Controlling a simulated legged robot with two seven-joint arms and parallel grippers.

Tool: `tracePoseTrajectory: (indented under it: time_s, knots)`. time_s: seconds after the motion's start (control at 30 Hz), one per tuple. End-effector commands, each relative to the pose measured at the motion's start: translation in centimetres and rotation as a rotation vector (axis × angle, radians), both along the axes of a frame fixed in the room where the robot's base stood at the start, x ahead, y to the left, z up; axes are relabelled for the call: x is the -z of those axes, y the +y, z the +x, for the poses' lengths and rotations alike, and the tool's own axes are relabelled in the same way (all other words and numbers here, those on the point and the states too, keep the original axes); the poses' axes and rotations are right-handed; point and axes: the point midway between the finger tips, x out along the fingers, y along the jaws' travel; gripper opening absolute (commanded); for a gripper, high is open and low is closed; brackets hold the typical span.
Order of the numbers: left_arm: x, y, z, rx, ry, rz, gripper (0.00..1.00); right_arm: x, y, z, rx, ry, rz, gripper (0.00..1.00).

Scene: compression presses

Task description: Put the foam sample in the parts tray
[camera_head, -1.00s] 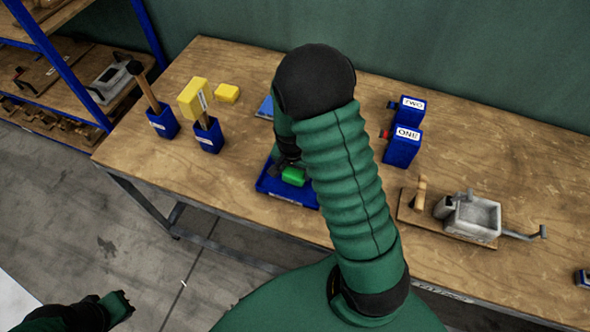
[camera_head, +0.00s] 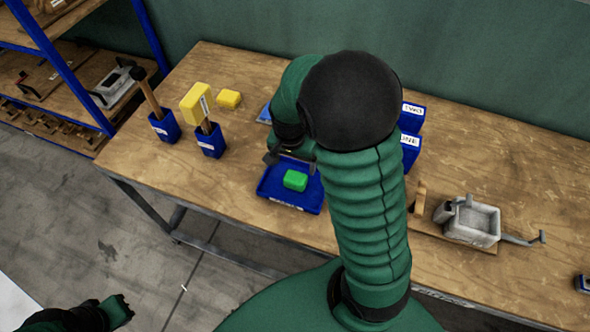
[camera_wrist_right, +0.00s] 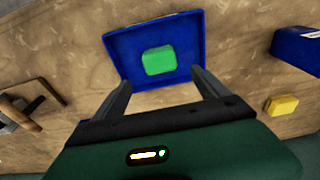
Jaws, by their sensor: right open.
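The foam sample, a small green block (camera_head: 295,181), lies on the floor of the blue parts tray (camera_head: 283,204). In the right wrist view the green block (camera_wrist_right: 159,60) sits near the middle of the tray (camera_wrist_right: 193,38), clear of its walls. My right gripper (camera_head: 290,162) is above the tray's far side, apart from the block. Its two fingers (camera_wrist_right: 163,86) are spread and empty in the wrist view. My left gripper (camera_head: 118,308) is low at the left, off the table, and its jaws are too small and dark to read.
Left of the tray stand blue holders, one with a hammer (camera_head: 150,95) and one with a yellow block on a handle (camera_head: 196,103). A yellow block (camera_head: 229,98) lies behind. Blue boxes (camera_head: 411,150) and a grey vise-like device (camera_head: 472,222) are at right.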

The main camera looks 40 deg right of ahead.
Motion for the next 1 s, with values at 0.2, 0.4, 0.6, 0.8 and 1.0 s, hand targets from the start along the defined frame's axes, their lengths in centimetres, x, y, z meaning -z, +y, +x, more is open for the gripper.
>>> tracePoseTrajectory:
  time_s: [0.2, 0.4, 0.6, 0.8, 1.0]
  knots:
    - [-0.2, 0.0, 0.0, 0.0, 0.0, 0.0, 0.0, -2.3, 1.5, -0.3, -0.07, -0.003, 0.007, 0.85]
    - [-0.2, 0.0, 0.0, 0.0, 0.0, 0.0, 0.0, -2.0, 11.0, -3.7, -0.777, -0.056, -0.004, 0.85]
    - [-0.2, 0.0, 0.0, 0.0, 0.0, 0.0, 0.0, -1.7, 14.1, -5.6, -1.103, -0.078, -0.05, 0.85]
    - [-0.2, 0.0, 0.0, 0.0, 0.0, 0.0, 0.0, -1.7, 14.1, -5.5, -1.099, -0.076, -0.049, 0.85]
    - [-0.1, 0.0, 0.0, 0.0, 0.0, 0.0, 0.0, -1.6, 14.1, -5.5, -1.096, -0.077, -0.048, 0.7]
